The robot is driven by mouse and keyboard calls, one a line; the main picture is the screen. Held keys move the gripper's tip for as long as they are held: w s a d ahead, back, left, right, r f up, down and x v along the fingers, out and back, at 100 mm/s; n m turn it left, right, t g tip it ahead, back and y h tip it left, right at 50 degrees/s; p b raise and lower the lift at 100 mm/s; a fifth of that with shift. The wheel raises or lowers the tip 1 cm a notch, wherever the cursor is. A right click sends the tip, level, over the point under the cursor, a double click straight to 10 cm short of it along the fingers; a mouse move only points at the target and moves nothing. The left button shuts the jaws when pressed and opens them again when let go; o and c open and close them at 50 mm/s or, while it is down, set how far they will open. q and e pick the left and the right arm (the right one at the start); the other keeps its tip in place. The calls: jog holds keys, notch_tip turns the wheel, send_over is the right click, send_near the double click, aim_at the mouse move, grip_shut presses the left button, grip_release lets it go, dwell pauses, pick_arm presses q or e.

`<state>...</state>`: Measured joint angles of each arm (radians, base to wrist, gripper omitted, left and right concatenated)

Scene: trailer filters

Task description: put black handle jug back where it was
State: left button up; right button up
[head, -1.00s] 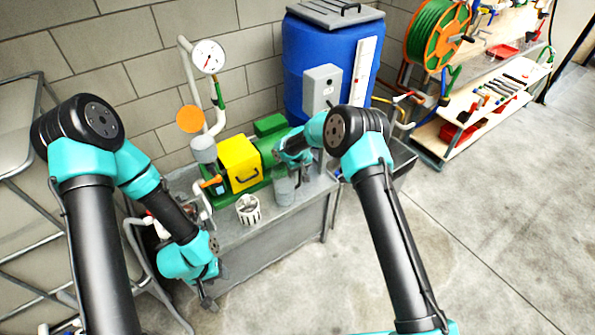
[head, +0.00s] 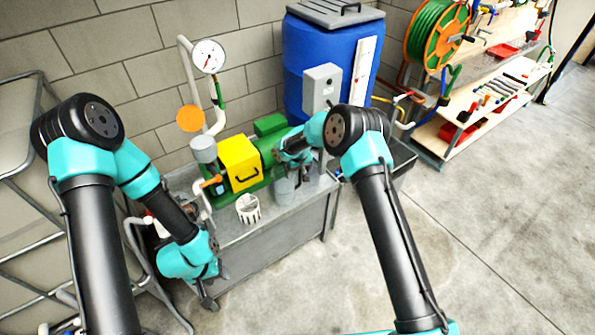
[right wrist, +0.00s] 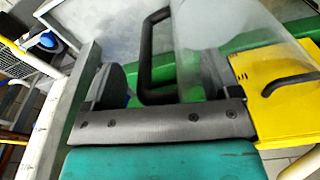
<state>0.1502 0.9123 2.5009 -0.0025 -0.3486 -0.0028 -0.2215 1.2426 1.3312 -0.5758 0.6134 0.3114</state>
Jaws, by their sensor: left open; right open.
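The clear jug (head: 284,189) stands on the grey bench beside the green and yellow pump. In the right wrist view its see-through body (right wrist: 225,35) fills the upper right, with its black handle (right wrist: 145,50) toward the left. My right gripper (head: 303,172) is at the jug's right side. In the right wrist view my right gripper (right wrist: 162,82) is open, with the lower part of the handle between its fingers. Contact cannot be told. My left gripper (head: 207,300) is open and empty, low in front of the bench's left end.
A white slotted basket (head: 248,209) stands on the bench (head: 270,228) left of the jug. The yellow pump cover (head: 239,163) and green motor are close behind. A blue barrel (head: 330,60) stands behind. The floor at right is clear.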

notch_tip(320, 180, up, 12)
jog(key=s, duration=0.1)
jog(key=shift+d, duration=0.25)
jog(key=shift+s, duration=0.1)
dwell(0.5)
jog(key=s+d+f+m+g+y, duration=0.1)
jog(key=s+d+f, duration=0.3)
jog(key=s+f, duration=0.3)
jog(key=s+d+f+m+y, duration=0.1)
jog(key=s+d+f+y, duration=0.1)
jog(key=s+d+f, duration=0.45)
jog(key=s+d+m, duration=0.2)
jog(key=s+d, duration=0.1)
jog(key=s, duration=0.9)
jog(key=s+d+f+m, duration=0.1)
jog(key=s+d+m, duration=0.1)
jog(key=s, duration=1.1)
jog(key=shift+s+d+t, duration=0.2)
jog(key=shift+d+t, duration=0.1)
jog(key=shift+d, duration=0.3)
